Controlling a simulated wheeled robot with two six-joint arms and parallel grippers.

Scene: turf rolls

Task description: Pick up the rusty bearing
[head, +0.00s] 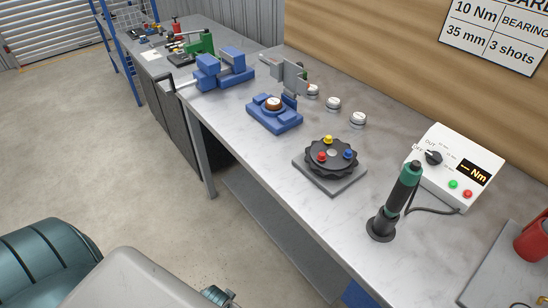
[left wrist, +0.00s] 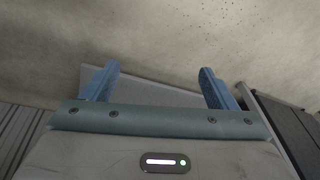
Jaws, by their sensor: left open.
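The rusty bearing (head: 273,103), a small brown ring with a pale centre, sits in a blue fixture (head: 274,119) on the workbench, near the middle of the head view. A grey upright part of the fixture stands behind it. My left gripper (left wrist: 158,72) shows in the left wrist view with its two blue fingers wide apart and nothing between them. It faces the concrete floor, away from the bearing. My right gripper is not in view.
Several silvery bearings (head: 333,104) stand behind the fixture. A black rotary plate with coloured knobs (head: 331,157), a green-and-black driver (head: 398,200) and a white control box (head: 455,166) lie to the right. A blue vise (head: 224,70) stands to the left.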

